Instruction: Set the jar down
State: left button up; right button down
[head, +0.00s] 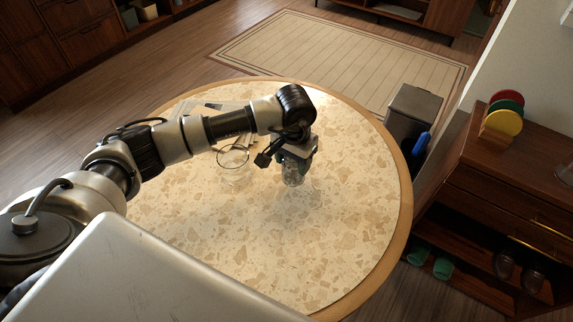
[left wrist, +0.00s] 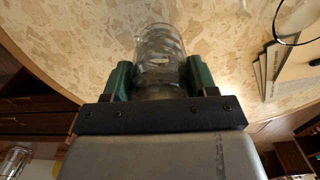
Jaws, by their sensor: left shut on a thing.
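A clear glass jar (head: 293,176) is between the fingers of my left gripper (head: 296,160) in the head view. It is over the middle of a round table (head: 340,230) with a speckled stone-like top. In the left wrist view the jar (left wrist: 160,55) sits between the two green fingers (left wrist: 160,80), which are shut on it. The jar looks upright in the head view. Its upper part is hidden by the gripper. I cannot tell whether its base touches the table. My right gripper is not in view.
Papers or booklets (head: 212,107) lie at the table's far left. The table's right and front areas are clear. A dark bin (head: 413,108) and a wooden cabinet (head: 515,200) stand to the right.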

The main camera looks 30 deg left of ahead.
aim_at(289, 170)
pick_arm(q)
jog(key=shift+w+a+f, duration=0.35)
jog(key=shift+a+f, duration=0.15)
jog(key=shift+a, duration=0.25)
jog(key=shift+a+f, duration=0.1)
jog(key=shift+f, duration=0.1)
notch_tip(289, 170, down, 3)
jog(key=shift+f+p, duration=0.1)
jog(key=shift+p, duration=0.45)
jog(key=shift+f, duration=0.25)
jog(key=shift+f, duration=0.1)
jog(key=shift+f+b, duration=0.1)
jog(key=shift+b, duration=0.25)
jog(key=o, duration=1)
jog(key=shift+o, duration=0.2)
